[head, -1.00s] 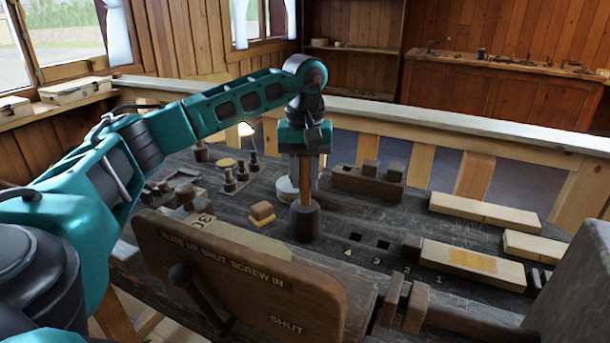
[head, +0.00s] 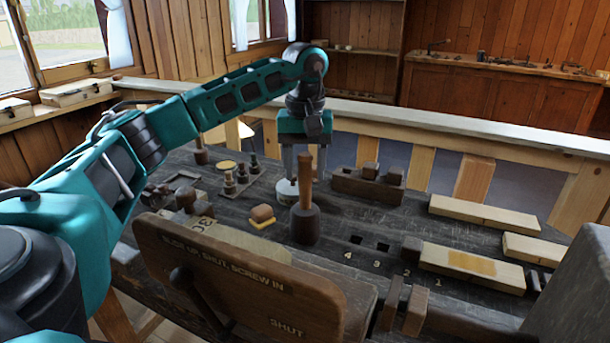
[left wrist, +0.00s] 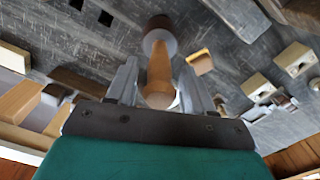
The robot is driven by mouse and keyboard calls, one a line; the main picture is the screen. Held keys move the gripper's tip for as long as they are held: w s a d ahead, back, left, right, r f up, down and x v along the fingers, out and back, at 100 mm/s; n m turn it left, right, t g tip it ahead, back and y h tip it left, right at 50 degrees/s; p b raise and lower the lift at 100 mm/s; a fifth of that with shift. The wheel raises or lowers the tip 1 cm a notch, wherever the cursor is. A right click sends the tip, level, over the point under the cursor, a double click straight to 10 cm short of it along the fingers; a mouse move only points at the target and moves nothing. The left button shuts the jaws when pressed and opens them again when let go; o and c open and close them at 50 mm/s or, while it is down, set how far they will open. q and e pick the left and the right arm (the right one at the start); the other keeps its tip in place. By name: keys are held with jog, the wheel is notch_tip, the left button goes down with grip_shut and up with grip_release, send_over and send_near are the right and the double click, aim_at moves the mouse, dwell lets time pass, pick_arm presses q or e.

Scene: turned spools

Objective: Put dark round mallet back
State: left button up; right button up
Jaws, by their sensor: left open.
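The dark round mallet (head: 305,224) stands upright on its dark head on the bench, with its light brown handle pointing up. My left gripper (head: 305,172) is open, just behind and above the handle in the head view. In the left wrist view the handle (left wrist: 159,75) lies between and beyond the two spread fingers (left wrist: 168,90), and the dark head (left wrist: 160,42) rests on the bench top. I see no finger gripping the handle. My right gripper is not in view.
A dark wooden rack (head: 367,184) stands behind right. Pale boards (head: 472,264) lie at right. A lettered wooden board (head: 235,275) stands in front.

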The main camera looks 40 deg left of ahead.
pick_arm(q)
notch_tip(320, 180, up, 10)
jog(key=shift+f+p, duration=0.2)
jog(key=shift+p, duration=0.95)
jog(key=shift+f, duration=0.1)
